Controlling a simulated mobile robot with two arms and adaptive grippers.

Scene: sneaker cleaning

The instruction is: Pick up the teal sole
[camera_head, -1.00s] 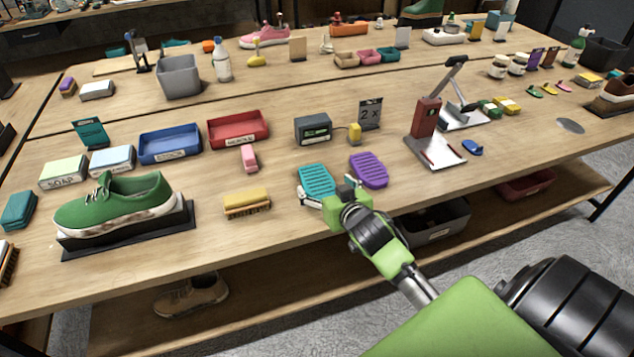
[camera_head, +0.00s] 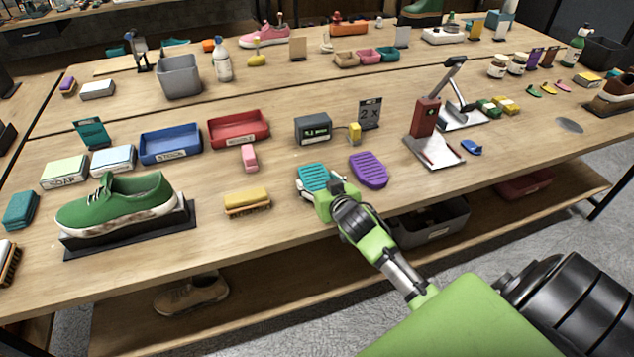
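The teal sole (camera_head: 313,175) lies on the wooden table near its front edge, left of a purple sole (camera_head: 369,170). My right gripper (camera_head: 320,189) is at the near end of the teal sole. The sole appears to rest on the table. My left gripper is not in view.
Behind the sole stand a dark display box (camera_head: 313,128), a small yellow block (camera_head: 354,133) and a "2 x" sign (camera_head: 370,112). A yellow brush (camera_head: 247,201) lies to the left.

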